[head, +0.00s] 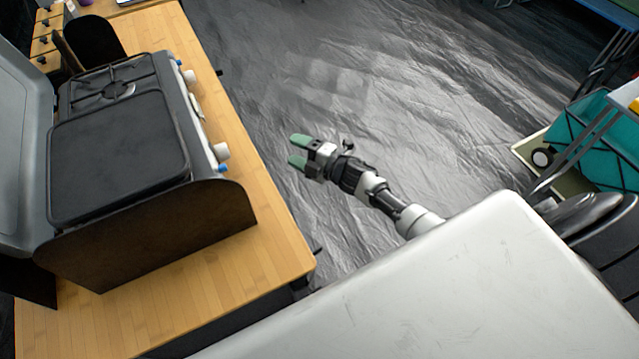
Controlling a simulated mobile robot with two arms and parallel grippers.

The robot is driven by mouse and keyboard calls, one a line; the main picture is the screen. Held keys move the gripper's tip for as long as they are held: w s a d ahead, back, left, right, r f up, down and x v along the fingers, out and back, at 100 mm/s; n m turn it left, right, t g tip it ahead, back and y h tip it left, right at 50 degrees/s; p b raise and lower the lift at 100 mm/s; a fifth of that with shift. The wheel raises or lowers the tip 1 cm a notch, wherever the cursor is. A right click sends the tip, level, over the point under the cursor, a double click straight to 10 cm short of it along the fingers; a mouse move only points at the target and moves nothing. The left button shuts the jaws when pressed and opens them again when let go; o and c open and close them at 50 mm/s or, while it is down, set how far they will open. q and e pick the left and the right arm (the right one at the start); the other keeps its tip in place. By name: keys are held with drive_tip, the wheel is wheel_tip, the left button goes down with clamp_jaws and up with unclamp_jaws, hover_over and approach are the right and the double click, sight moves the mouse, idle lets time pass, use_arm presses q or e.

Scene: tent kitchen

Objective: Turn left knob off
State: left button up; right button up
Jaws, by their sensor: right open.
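A camping stove (118,150) with a flat dark griddle and one burner stands on the wooden counter at left. Its control panel faces right. Two white knobs stick out from the panel: the far knob (188,76) and the near knob (221,151), which is the left one when facing the panel. Each has a blue part beside it. My right gripper (297,151) has green fingertips, points left toward the panel and is open and empty. It is right of the near knob with a clear gap, and touches nothing. My left gripper is not in view.
The wooden counter (230,270) has its edge between the stove and my right gripper. The stove's lid (22,150) is raised at far left. Grey sheeting covers the floor (400,90). A teal bag (585,140) is at the right. Small wooden drawers (43,45) stand at upper left.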

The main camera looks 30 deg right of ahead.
drive_tip(key=s+d+f+m+g+h+p, duration=0.1)
drive_tip(key=s+d+f+m+h+p, duration=0.1)
drive_tip(key=s+f+m+h, duration=0.3)
wheel_tip(320, 180, down, 5)
drive_tip(key=shift+s+d+r+m+p, duration=0.15)
drive_tip(key=shift+s+m+p, duration=0.35)
drive_tip(key=shift+s+m, duration=0.6)
